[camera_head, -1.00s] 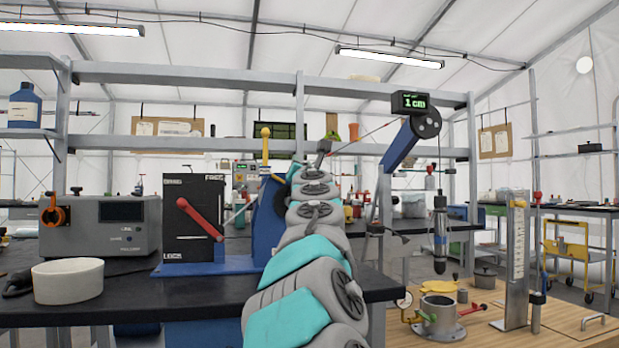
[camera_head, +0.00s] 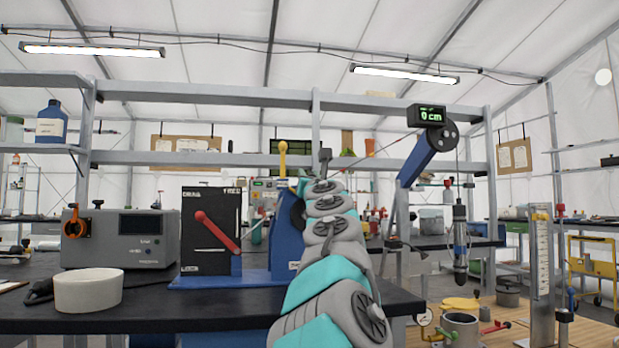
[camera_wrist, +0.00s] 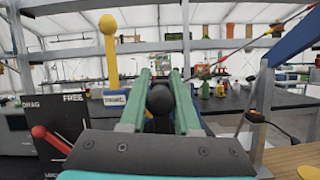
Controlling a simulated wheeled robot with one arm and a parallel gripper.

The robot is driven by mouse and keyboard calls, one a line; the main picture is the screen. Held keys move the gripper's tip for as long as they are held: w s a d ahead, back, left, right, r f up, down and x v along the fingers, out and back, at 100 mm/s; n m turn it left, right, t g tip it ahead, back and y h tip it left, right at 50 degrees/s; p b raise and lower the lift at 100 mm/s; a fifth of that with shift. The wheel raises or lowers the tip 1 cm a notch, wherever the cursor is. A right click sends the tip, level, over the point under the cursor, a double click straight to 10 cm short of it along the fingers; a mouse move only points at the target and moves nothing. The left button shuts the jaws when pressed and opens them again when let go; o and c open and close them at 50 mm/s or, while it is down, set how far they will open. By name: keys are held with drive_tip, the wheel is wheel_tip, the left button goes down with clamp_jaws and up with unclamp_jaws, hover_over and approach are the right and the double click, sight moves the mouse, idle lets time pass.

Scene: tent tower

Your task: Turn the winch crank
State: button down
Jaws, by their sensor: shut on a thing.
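The winch (camera_head: 285,235) is a blue housing on a blue base plate on the dark bench, partly hidden behind my arm in the head view. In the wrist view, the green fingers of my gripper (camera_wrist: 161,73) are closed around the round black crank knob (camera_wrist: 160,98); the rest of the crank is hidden. A black panel (camera_head: 207,255) marked DRAG, FREE and LOCK carries a red lever (camera_head: 217,232), its knob tilted up and left toward DRAG. A yellow-knobbed lever (camera_head: 282,162) stands upright on the winch. The display (camera_head: 427,115) reads 0 cm.
A cable runs to a blue boom (camera_head: 416,160), where a dark cylindrical instrument (camera_head: 460,243) hangs over the wooden table. A white round container (camera_head: 88,290) and a grey box (camera_head: 120,240) stand left on the bench. Shelf rails cross behind.

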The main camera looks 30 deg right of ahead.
drive_tip(key=c, duration=0.6)
unclamp_jaws()
drive_tip(key=shift+a, duration=0.15)
drive_tip(key=shift+c, duration=0.2)
drive_tip(key=shift+s+f+b, duration=0.3)
drive_tip(key=shift+s+b, duration=0.05)
drive_tip(key=b+v, duration=0.3)
drive_tip(key=v, duration=0.4)
drive_tip(key=shift+r, duration=0.1)
